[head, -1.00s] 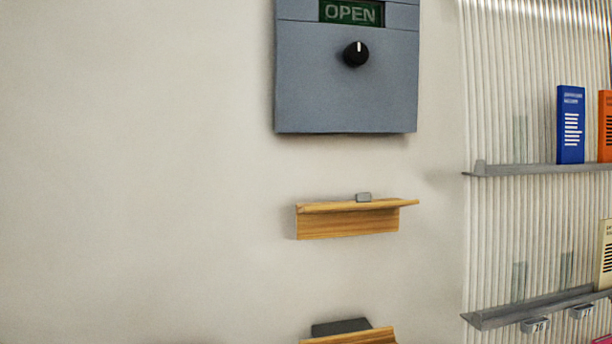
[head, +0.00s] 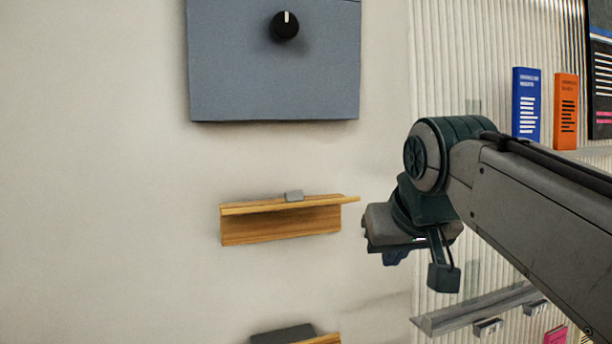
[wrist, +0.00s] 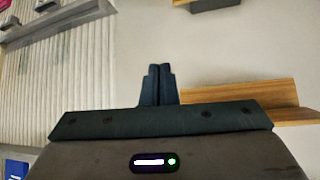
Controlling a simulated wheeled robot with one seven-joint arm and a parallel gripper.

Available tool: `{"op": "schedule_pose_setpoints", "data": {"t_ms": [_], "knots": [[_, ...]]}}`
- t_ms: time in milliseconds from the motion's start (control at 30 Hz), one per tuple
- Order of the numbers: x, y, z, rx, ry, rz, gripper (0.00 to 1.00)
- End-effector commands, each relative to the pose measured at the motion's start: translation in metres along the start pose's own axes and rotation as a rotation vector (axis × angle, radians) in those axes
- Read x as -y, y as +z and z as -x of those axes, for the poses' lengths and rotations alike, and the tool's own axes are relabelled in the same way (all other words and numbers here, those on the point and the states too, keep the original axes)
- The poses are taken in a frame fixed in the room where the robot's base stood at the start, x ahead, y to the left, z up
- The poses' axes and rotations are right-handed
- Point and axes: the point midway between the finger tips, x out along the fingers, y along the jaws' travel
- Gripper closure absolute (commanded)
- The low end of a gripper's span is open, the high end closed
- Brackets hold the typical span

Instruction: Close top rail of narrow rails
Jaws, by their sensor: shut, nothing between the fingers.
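A grey panel with a black knob (head: 285,25) hangs above the rail. A ribbed wall section at right holds a blue book (head: 526,105), an orange book (head: 566,110) and a lower grey shelf (head: 480,312). The wall left of the rail is bare.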

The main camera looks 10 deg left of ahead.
Motion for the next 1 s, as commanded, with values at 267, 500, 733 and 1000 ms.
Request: {"op": "schedule_pose_setpoints", "data": {"t_ms": [267, 500, 733, 1000], "knots": [[0.071, -0.105, 0.075, -0.180, -0.112, 0.101, 1.00], [0.107, -0.142, 0.118, -0.269, -0.179, 0.139, 1.00], [0.116, -0.150, 0.118, -0.286, -0.194, 0.145, 1.00], [0.127, -0.164, 0.070, -0.282, -0.193, 0.145, 1.00]]}}
